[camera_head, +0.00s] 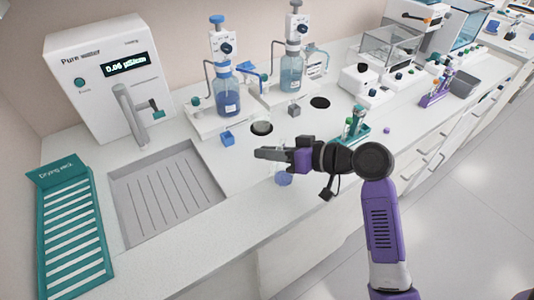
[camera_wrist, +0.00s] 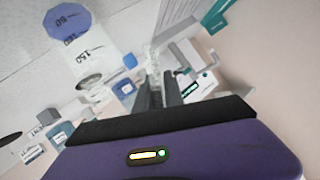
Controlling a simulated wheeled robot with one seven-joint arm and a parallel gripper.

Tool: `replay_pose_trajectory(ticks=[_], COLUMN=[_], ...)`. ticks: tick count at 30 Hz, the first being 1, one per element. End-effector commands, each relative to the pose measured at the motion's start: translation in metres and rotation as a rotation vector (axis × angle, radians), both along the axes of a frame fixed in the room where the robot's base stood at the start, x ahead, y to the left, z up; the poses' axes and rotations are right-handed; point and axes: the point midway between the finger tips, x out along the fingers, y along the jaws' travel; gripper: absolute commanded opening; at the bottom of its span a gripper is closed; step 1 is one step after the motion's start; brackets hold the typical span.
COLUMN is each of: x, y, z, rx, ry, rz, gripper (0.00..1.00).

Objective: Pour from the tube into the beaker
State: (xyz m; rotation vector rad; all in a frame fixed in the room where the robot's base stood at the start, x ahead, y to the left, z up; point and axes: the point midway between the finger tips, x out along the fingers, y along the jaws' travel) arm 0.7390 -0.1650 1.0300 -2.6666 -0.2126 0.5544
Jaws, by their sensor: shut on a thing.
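The beaker is clear with dark graduation marks and blue liquid in its bottom. In the wrist view the beaker (camera_wrist: 85,50) is at the upper left, its mouth pointing toward the picture's lower right. In the head view the beaker's blue liquid (camera_head: 284,179) shows just below my gripper, near the counter's front edge; my gripper hides part of the glass. My gripper (camera_head: 262,154) is shut and lies roughly level, pointing left. In the wrist view a clear tube (camera_wrist: 153,60) shows between the fingertips (camera_wrist: 156,85). Its contents and exact tilt cannot be told.
A teal rack (camera_head: 350,134) with tubes stands right of my gripper. A sink (camera_head: 165,190), a water purifier (camera_head: 105,85) and a teal drying rack (camera_head: 75,240) are at the left.

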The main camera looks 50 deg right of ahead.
Motion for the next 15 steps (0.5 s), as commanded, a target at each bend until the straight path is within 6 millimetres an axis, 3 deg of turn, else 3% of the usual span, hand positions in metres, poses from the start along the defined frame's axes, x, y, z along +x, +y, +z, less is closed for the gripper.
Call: replay_pose_trajectory(ticks=[7, 15], x=[0.000, -0.002], y=[0.005, 0.027], z=[-0.002, -0.003], rx=[-0.050, -0.365], ry=[-0.003, -0.028], rz=[0.002, 0.004], gripper=[0.00, 0.00])
